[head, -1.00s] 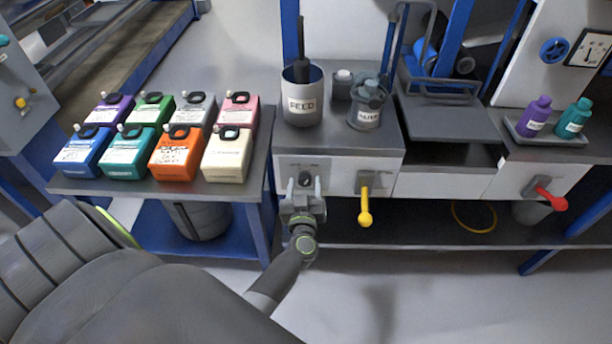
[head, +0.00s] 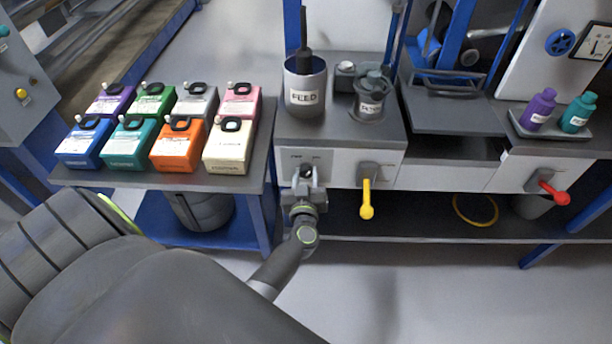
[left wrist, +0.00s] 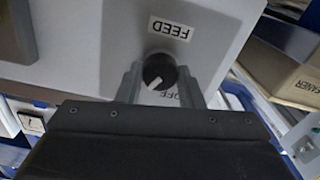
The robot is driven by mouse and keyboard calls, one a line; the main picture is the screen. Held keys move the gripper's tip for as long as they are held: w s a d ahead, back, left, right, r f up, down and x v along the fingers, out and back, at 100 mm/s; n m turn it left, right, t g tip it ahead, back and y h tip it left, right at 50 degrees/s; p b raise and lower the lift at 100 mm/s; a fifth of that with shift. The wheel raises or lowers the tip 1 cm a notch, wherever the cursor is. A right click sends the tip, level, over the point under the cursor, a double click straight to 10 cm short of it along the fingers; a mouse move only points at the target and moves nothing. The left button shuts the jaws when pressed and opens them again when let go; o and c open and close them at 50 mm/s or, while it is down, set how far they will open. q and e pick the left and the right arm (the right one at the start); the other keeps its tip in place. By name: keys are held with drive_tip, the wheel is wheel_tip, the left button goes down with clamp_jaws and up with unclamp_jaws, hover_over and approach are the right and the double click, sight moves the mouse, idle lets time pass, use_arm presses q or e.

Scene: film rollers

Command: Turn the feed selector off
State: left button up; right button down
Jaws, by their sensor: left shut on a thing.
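The feed selector is a round black knob with a white pointer mark. It shows in the left wrist view (left wrist: 158,72), on a grey panel between a FEED label (left wrist: 170,28) and a partly covered OFF label (left wrist: 168,96). The white mark points obliquely, toward the lower left in that view. My left gripper (head: 305,174) is at the panel front in the head view, its fingers on either side of the knob (head: 306,171). In the left wrist view the gripper (left wrist: 160,80) is shut on the knob. My right gripper is not in view.
A yellow-handled valve (head: 366,200) sits right of the knob on the same panel front. A red-handled valve (head: 555,193) is further right. A FEED pot (head: 303,90) stands above on the bench. Several coloured jugs (head: 176,146) stand on the left table.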

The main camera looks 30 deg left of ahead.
use_arm(q)
drive_tip(key=shift+n+p, duration=0.4)
drive_tip(key=shift+n, duration=0.8)
drive_tip(key=n, duration=0.3)
drive_tip(key=shift+n, duration=0.3)
drive_tip(key=n, duration=0.4)
drive_tip(key=shift+f, duration=0.1)
drive_tip(key=shift+n, duration=0.8)
drive_tip(key=o, duration=1)
drive_tip(key=shift+c, duration=0.2)
